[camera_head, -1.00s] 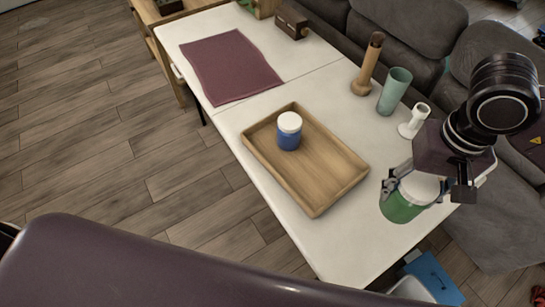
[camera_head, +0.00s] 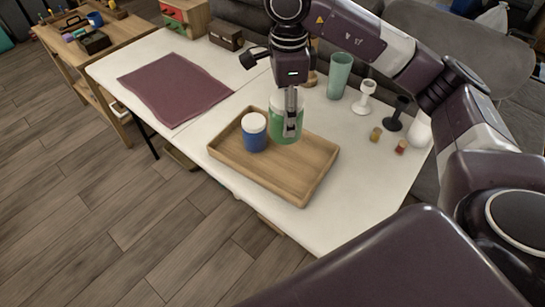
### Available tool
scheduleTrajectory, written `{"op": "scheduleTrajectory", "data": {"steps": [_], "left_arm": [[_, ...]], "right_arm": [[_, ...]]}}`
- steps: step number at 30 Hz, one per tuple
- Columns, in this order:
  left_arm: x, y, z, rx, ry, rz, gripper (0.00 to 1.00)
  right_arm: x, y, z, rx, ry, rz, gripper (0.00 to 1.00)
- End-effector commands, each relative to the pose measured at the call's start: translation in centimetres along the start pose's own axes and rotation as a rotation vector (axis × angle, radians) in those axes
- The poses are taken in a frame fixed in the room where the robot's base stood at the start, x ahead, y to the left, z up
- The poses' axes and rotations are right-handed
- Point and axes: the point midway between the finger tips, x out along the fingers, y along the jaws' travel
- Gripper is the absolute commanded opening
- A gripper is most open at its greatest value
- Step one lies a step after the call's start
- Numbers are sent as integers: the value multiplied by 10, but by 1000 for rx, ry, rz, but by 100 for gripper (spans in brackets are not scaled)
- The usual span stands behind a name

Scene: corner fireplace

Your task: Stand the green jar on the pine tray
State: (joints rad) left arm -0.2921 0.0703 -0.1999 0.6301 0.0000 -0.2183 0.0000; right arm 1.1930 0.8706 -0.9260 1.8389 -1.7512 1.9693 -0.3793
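The green jar (camera_head: 283,131) is upright in my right gripper (camera_head: 291,112), whose arm comes in from the right. One finger shows across the front of the jar; the other is hidden behind it. The jar is over the back right part of the pine tray (camera_head: 313,186). I cannot tell whether its base touches the tray floor or hangs just above it. A blue jar with a white lid (camera_head: 254,137) stands in the tray, left of the green jar. My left gripper is not in view.
Behind the tray stand a teal cup (camera_head: 340,77), a white candlestick (camera_head: 364,98) and a black one (camera_head: 397,114). Small yellow (camera_head: 376,134) and red (camera_head: 401,147) items lie to the right. A purple mat (camera_head: 174,88) lies left. The tray's front right is bare.

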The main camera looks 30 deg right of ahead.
Motion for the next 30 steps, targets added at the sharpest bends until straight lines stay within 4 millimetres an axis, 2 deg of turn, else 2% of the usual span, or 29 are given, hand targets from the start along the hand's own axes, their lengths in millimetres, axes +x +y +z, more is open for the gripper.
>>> {"op": "scheduleTrajectory", "data": {"steps": [1,6,12,17,20,26,30], "left_arm": [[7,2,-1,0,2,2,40],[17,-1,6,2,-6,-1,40],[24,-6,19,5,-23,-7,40],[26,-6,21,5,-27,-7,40],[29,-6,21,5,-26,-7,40],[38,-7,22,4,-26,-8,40],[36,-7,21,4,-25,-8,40]], "right_arm": [[3,-10,-4,141,-3,0,23],[5,-33,-20,601,-2,10,23],[5,-51,-34,980,-2,21,23],[7,-56,-39,1111,1,26,23],[18,-56,-39,1130,3,30,23],[64,-53,-38,1129,5,33,23],[98,-52,-39,1130,6,31,23]]}}
